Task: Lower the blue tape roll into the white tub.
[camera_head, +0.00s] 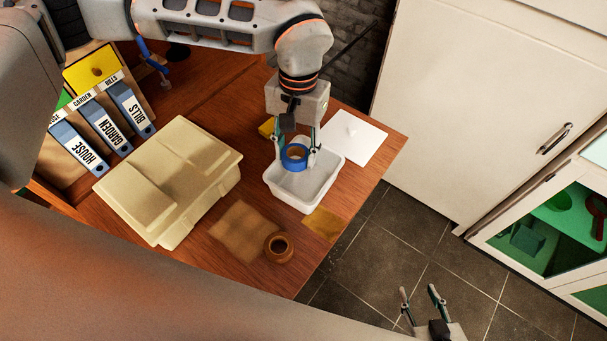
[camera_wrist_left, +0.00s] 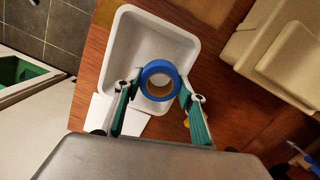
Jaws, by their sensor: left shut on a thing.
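The blue tape roll (camera_head: 295,156) is held between the fingers of my left gripper (camera_head: 295,150), over the white tub. In the left wrist view the roll (camera_wrist_left: 147,75) shows its brown core, with the fingers of my left gripper (camera_wrist_left: 158,90) on either side of it. The white tub (camera_head: 300,203) stands on the wooden desk; its far wall shows in the wrist view (camera_wrist_left: 150,22). I cannot tell whether the roll is below the tub's rim. My right gripper (camera_head: 422,292) is open and empty above the dark floor, away from the desk.
A cream lidded box (camera_head: 165,180) stands left of the tub. A brown pot (camera_head: 279,247) is near the desk's front edge. A white sheet (camera_head: 352,137) lies behind the tub. Blue binders (camera_head: 105,128) stand at the left. A white cabinet (camera_head: 470,100) is at the right.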

